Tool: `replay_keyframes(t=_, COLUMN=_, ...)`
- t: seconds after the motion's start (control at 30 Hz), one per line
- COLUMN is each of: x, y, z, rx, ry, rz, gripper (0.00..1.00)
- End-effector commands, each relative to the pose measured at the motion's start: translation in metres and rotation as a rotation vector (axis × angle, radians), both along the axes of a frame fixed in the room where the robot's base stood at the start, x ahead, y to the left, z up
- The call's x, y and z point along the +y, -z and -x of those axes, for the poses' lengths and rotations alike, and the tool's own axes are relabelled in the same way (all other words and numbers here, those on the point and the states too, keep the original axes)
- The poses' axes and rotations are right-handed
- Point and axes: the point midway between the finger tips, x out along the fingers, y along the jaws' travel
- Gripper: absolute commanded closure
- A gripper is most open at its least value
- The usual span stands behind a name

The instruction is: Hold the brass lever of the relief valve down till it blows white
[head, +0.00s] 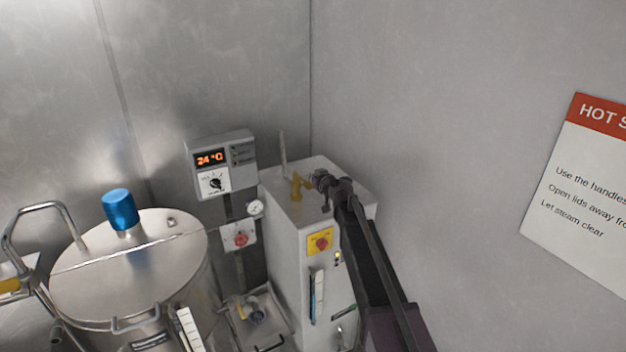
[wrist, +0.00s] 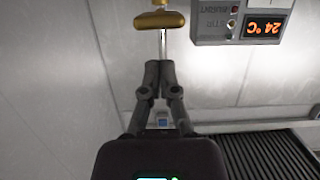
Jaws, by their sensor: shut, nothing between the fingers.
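The brass relief valve (head: 298,187) stands on top of the white cabinet in the corner, with a thin upright pipe beside it. My gripper (head: 318,180) is just to the right of the brass in the head view. In the wrist view the brass lever (wrist: 160,20) lies across the top of the picture, beyond the fingertips of my gripper (wrist: 160,66). The fingers are together with nothing between them. A gap shows between fingertips and lever there; the head view cannot settle contact. No white steam shows.
The white cabinet (head: 288,245) carries a red-and-yellow switch (head: 320,242). A control box (head: 221,163) reads 24 °C, and it also shows in the wrist view (wrist: 240,22). A steel kettle (head: 130,262) with a blue cap (head: 120,209) stands left. The wall with a warning sign (head: 590,180) is right.

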Motion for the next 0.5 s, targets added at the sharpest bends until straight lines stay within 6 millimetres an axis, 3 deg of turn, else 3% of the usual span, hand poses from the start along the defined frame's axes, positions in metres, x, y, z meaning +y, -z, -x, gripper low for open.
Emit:
replay_keyframes(t=0.2, x=0.000, y=0.017, z=0.000, rx=0.000, ry=0.000, rz=0.000, gripper=1.00)
replay_keyframes(t=0.5, x=0.000, y=0.022, z=0.000, rx=0.000, ry=-0.001, rz=0.000, gripper=1.00)
